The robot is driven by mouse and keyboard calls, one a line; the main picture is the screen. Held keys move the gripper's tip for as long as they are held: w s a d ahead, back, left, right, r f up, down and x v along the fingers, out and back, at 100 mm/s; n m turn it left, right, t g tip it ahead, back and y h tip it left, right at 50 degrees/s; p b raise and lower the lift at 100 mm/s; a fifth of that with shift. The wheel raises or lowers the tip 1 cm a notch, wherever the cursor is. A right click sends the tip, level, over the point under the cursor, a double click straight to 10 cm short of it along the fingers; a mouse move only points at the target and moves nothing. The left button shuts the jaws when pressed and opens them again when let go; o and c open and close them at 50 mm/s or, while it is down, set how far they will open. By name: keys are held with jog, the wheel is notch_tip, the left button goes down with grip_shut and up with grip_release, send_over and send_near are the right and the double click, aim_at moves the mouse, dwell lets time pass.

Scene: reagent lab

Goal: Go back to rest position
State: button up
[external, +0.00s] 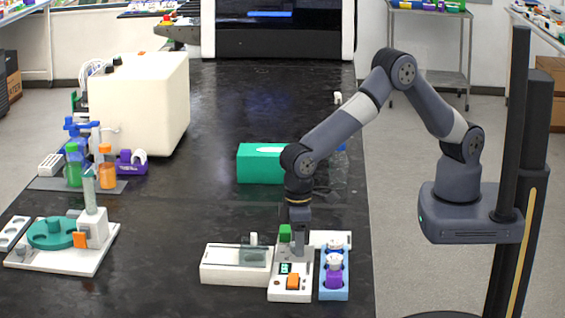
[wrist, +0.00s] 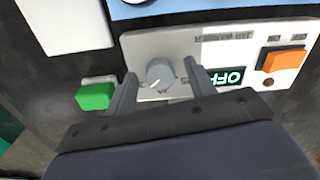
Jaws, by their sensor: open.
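My arm reaches down from the right, bent at the elbow, in the external view. My gripper (external: 299,236) is low over a small white device (external: 290,294) at the front of the black bench. In the wrist view my gripper (wrist: 159,70) is open, with one finger on each side of a round grey knob (wrist: 160,73). I cannot tell whether the fingers touch it. The device's display (wrist: 230,77) reads OFF, upside down in this view. An orange switch (wrist: 281,60) lies beside the display, and a green part (wrist: 96,96) is left of the fingers.
A blue rack (external: 344,286) with white and purple items stands close right of the device. A white box with a clear cover (external: 236,272) adjoins on the left. A green box (external: 259,164) lies behind my wrist.

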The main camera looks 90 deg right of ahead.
jog(key=n+p, duration=0.3)
jog(key=n, duration=0.3)
jog(key=shift+r, duration=0.15)
jog(key=shift+d+n+p, duration=0.1)
jog(key=shift+n+p, duration=0.75)
jog(key=shift+n, duration=0.75)
jog(key=shift+o, duration=0.5)
jog(key=o, duration=0.5)
jog(key=shift+c, duration=0.2)
jog(key=o, duration=0.5)
jog(key=s+a+r+m+t+p, duration=0.1)
jog(key=a+r+m+p, duration=0.2)
jog(key=r, duration=1.1)
jog(key=shift+s+a+r+m+y+p, duration=0.2)
jog(key=shift+s+a+m+y+p, duration=0.15)
jog(key=shift+a+m, duration=0.75)
jog(key=s+a+r+m+t+y+p, duration=0.1)
jog(key=s+a+r+m, duration=0.15)
jog(key=r, duration=0.55)
jog(key=s+a+r+m+y+p, duration=0.15)
jog(key=r+m, duration=0.25)
jog(key=r, duration=0.4)
notch_tip(320, 180, down, 10)
jog(key=w+a+h+b, duration=0.1)
jog(key=a+b, duration=0.1)
jog(key=b, duration=0.2)
jog(key=shift+w, duration=0.15)
